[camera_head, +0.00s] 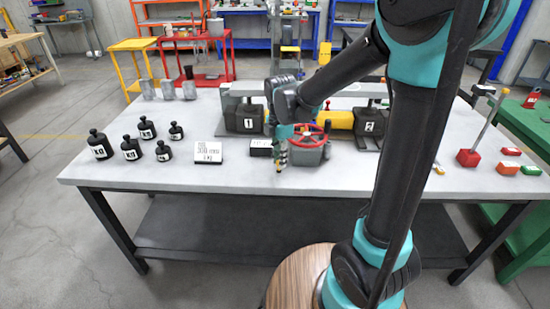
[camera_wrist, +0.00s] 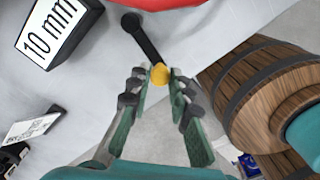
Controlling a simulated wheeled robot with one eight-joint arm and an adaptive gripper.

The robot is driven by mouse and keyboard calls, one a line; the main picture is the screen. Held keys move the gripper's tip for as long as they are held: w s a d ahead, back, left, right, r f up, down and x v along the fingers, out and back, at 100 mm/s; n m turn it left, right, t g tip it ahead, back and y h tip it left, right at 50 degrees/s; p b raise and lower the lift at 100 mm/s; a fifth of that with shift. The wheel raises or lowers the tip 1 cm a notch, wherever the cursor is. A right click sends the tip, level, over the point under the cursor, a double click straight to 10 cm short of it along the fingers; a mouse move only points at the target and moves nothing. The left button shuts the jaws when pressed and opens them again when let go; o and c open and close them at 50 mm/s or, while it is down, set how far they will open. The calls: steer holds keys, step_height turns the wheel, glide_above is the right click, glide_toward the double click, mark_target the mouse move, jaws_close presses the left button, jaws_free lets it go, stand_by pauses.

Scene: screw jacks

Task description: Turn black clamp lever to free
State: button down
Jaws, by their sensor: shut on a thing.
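The black clamp lever (camera_wrist: 140,36) shows in the wrist view as a dark bar with a round pivot end at the top and a yellow knob (camera_wrist: 160,73) at its near end. My gripper (camera_wrist: 159,76) is shut on the lever at this knob, one finger on each side. In the head view my gripper (camera_head: 281,157) points down at the table's front edge, left of the red handwheel (camera_head: 319,141) on its grey base. The lever is mostly hidden behind my gripper there. A bit of the red wheel (camera_wrist: 165,3) shows at the top of the wrist view.
A black block labelled 10 mm (camera_wrist: 52,32) lies close left of the lever. A white label card (camera_head: 208,153) and several black weights (camera_head: 100,147) stand further left on the table (camera_head: 190,182). Dark blocks marked 1 (camera_head: 246,119) and 2 (camera_head: 370,122) stand behind.

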steer(key=shift+d+n, duration=0.5)
steer(key=shift+n, duration=0.3)
steer(key=c, duration=1.4)
jaws_free()
steer(key=shift+o, duration=0.2)
steer(key=shift+r, duration=0.1)
step_height(320, 180, up, 12)
steer(key=shift+d, duration=0.1)
